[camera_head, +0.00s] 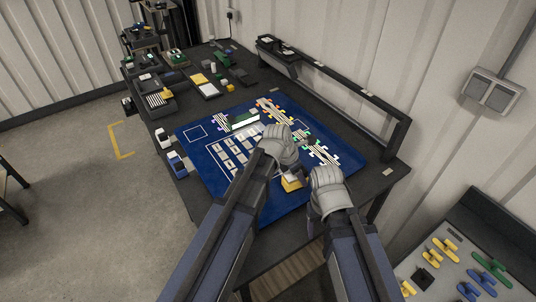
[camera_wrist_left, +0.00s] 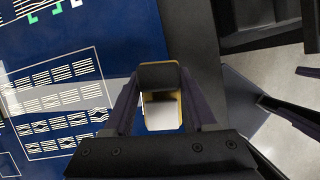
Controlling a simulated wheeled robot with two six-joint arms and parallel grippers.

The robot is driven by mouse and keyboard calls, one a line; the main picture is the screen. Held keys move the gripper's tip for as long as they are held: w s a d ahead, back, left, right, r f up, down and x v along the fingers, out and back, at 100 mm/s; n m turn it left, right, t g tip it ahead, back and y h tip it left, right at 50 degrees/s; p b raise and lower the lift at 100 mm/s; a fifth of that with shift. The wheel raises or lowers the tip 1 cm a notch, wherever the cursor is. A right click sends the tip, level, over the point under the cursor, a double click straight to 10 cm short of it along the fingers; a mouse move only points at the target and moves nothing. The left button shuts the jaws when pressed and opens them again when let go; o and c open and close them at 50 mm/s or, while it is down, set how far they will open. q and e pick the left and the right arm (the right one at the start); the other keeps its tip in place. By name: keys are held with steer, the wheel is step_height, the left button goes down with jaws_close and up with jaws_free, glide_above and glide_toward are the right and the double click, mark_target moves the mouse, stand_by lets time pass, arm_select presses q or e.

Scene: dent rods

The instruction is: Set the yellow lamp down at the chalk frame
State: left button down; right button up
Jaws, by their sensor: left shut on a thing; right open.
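The yellow lamp (camera_head: 291,183) is at the near part of the blue mat, partly hidden by my left gripper (camera_head: 287,172). In the left wrist view, my left gripper (camera_wrist_left: 160,105) is shut on the lamp (camera_wrist_left: 163,115), which shows yellow sides, a dark top and a pale face. It appears over the mat's edge; I cannot tell whether it touches. A thin white square outline (camera_head: 195,133), possibly the chalk frame, is at the mat's far left corner, empty and well away from the lamp. My right gripper (camera_head: 325,188) is open, right of the lamp; its fingertips are mostly hidden.
The blue mat (camera_head: 211,172) carries pale printed patches inside a white outline (camera_wrist_left: 103,70) and several striped, colored-ended pieces (camera_head: 322,154). A dark raised rail (camera_head: 355,92) runs along the back right. Trays and small items crowd the table's far left end.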

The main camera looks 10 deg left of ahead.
arm_select(q)
steer(key=w+a+r+n+p, duration=0.1)
steer(key=w+a, duration=0.3)
steer(key=a, duration=0.6)
steer(key=shift+r+n+t, duration=0.3)
steer(key=shift+r, duration=0.1)
steer(key=shift+f, duration=0.1)
step_height(320, 180, down, 11)
steer(key=b, duration=1)
steer(key=shift+b, duration=0.35)
steer(key=shift+f+b, duration=0.35)
steer(key=shift+b, duration=0.05)
steer(key=shift+c, duration=0.6)
jaws_free()
steer(key=p+v, duration=0.7)
steer(key=v, duration=0.1)
